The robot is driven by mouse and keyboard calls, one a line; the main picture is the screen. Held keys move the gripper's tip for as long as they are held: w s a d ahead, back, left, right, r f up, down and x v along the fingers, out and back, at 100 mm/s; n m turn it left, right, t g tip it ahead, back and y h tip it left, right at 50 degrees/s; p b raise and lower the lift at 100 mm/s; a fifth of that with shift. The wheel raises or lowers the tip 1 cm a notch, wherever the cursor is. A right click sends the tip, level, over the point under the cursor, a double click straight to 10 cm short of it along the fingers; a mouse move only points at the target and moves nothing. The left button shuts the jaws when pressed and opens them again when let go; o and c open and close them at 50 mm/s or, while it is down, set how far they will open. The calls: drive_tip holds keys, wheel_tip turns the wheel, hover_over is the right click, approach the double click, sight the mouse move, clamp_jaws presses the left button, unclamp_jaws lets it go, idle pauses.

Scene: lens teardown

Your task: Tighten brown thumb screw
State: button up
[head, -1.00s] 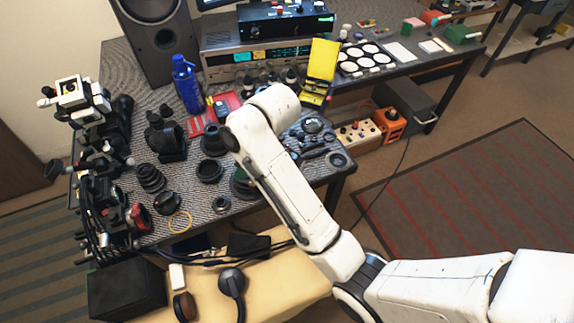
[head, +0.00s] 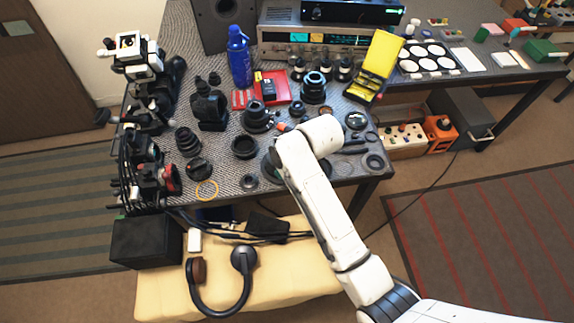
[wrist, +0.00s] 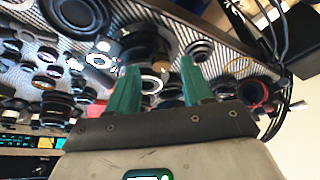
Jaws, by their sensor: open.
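My gripper (wrist: 159,63) shows in the wrist view with its two green fingers spread apart and nothing held between them. It is over the table of lens parts; dark rings and barrels show beyond and between the fingers. In the head view my white arm reaches over the table's front right part and hides most of the gripper. I cannot make out the brown thumb screw for certain. A dark lens barrel (head: 255,118) stands upright on the table, left of my arm. Another tall lens (head: 313,88) stands behind my arm's elbow.
The patterned table (head: 225,182) is crowded with rings and lens parts. A camera rig (head: 140,110) fills its left edge. A blue bottle (head: 240,57), a red tray (head: 277,83) and a yellow case (head: 380,62) stand farther back. A cushioned bench (head: 290,275) with headphones (head: 243,262) is in front.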

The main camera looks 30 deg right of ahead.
drive_tip(key=shift+x, duration=0.9)
clamp_jaws()
